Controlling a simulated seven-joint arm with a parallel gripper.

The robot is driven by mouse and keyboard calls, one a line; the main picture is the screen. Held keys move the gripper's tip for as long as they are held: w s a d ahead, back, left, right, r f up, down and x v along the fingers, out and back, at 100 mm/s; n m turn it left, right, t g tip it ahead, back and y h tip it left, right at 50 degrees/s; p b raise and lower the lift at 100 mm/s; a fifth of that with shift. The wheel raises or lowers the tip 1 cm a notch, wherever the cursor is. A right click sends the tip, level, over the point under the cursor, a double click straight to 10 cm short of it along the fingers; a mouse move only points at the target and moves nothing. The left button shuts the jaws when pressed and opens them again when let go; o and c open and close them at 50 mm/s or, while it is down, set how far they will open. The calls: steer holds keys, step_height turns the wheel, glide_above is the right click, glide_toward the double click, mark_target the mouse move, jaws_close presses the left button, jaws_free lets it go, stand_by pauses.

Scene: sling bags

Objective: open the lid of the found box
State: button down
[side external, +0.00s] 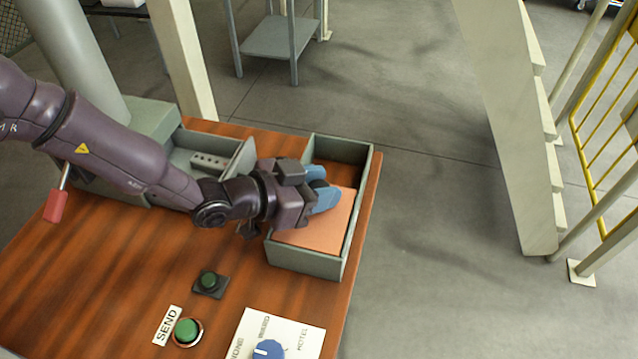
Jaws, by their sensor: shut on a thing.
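A grey-green box (305,262) stands at the right end of the wooden table. A flat salmon-coloured panel (325,230), which looks like its lid, covers the nearer part inside the walls. The far part of the box is uncovered and shadowed. My gripper (323,196) reaches in over the box's left wall, its blue fingers at the panel's far left edge. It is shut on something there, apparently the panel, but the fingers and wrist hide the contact. I cannot tell whether the panel is lifted at all.
A grey machine housing (196,157) with a raised plate stands behind my arm.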

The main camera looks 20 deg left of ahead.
steer(key=w, duration=1.1)
steer(key=shift+d, duration=0.15)
steer(key=c, duration=0.8)
jaws_free()
steer(key=shift+o, duration=0.2)
steer(key=shift+w, duration=0.1)
